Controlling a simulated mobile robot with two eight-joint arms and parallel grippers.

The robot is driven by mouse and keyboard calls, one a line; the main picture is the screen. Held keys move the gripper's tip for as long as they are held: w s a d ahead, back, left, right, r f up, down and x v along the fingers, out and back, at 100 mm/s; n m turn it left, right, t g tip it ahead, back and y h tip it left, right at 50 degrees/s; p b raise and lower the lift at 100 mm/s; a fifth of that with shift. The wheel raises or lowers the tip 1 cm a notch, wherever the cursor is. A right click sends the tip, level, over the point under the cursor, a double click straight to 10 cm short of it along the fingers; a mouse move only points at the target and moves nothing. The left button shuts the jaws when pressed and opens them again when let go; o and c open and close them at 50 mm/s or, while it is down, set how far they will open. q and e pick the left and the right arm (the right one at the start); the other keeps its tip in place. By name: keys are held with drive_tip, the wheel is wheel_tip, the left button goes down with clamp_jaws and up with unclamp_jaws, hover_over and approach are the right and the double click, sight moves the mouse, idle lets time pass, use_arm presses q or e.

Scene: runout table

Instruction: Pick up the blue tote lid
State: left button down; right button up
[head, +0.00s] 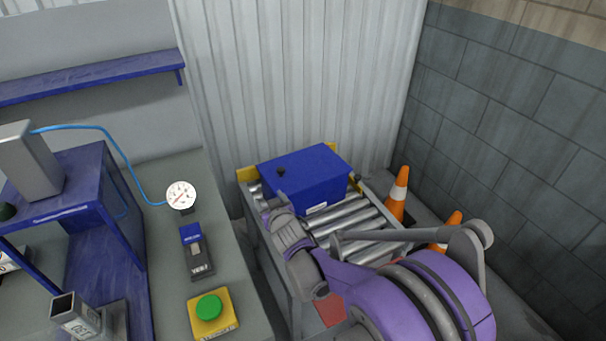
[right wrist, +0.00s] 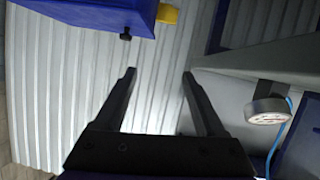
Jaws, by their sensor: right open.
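The blue tote (head: 318,192) sits on the roller conveyor with its blue lid (head: 315,160) on top. A small black knob (head: 281,172) is at the lid's left part. My right gripper (right wrist: 159,74) is open, with nothing between its fingers. In the head view it is at the near left side of the tote, partly hidden by my own wrist. In the right wrist view the blue tote or lid (right wrist: 85,12) is at the top left, and the black knob (right wrist: 126,33) is beyond the fingertips, apart from them. My left gripper is not in view.
The roller conveyor (head: 352,222) has bare rollers at the tote's right. Orange cones (head: 396,196) stand beside it near the block wall. At left is a grey bench with a gauge (head: 181,195), a label device (head: 197,255) and a green button (head: 209,307). A corrugated wall is behind.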

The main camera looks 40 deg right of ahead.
sight(282, 172)
drive_tip(key=w+d+f+t, duration=0.1)
drive_tip(key=d+f, duration=0.1)
drive_tip(key=d, duration=0.1)
drive_tip(key=w+d+f+t+b, duration=0.1)
drive_tip(key=w+d+f, duration=0.1)
drive_tip(key=d, duration=0.2)
drive_tip(key=w+d+f+t+h+b, duration=0.1)
drive_tip(key=w+d+f+t, duration=0.1)
drive_tip(key=d+f, duration=0.1)
drive_tip(key=shift+d, duration=0.55)
drive_tip(key=shift+n, duration=0.3)
drive_tip(key=x, duration=0.5)
drive_tip(key=shift+w+d, duration=0.1)
drive_tip(key=shift+w, duration=0.05)
drive_tip(key=x, duration=0.2)
drive_tip(key=p+x, duration=0.1)
drive_tip(key=x, duration=0.2)
drive_tip(key=shift+d+r, duration=0.1)
drive_tip(key=shift+d, duration=0.3)
clamp_jaws()
